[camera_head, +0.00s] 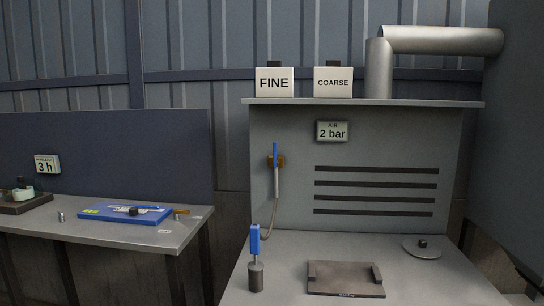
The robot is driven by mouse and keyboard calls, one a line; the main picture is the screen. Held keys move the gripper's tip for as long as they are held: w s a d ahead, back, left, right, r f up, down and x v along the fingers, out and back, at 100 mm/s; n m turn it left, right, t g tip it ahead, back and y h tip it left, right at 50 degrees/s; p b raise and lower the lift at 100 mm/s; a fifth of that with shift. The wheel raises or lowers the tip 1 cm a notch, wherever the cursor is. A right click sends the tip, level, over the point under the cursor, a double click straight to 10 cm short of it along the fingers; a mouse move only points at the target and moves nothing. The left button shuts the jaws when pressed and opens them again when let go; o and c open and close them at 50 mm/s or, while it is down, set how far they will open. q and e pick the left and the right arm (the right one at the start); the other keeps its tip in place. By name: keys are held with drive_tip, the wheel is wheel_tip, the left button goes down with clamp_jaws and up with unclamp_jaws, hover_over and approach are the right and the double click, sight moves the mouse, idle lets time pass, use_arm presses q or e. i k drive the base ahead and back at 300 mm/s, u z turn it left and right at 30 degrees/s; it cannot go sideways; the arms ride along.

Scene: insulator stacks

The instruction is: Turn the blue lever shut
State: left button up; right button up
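A slim blue lever (275,153) stands upright on a brass-coloured valve fitting (276,161) on the grey back panel of the right-hand bench. A pale rod or nozzle (276,182) shows just below the fitting, and a thin hose (275,213) runs down from it to the bench top. The lever is small, so its exact joint with the valve is hard to make out. Neither of my grippers shows in the head view.
A blue-handled tool (254,241) stands upright in a grey cylinder (256,277) below the valve. A brown tray (346,278) and a round plate (424,251) lie rightward. A blue mat (106,214) lies on the left bench.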

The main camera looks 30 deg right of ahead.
sight(275, 162)
drive_tip(key=u, duration=0.1)
drive_tip(key=i, duration=0.8)
drive_tip(key=z, duration=0.95)
drive_tip(key=i, duration=0.3)
drive_tip(key=u, duration=1.25)
drive_tip(key=k, duration=0.55)
drive_tip(key=z, duration=0.05)
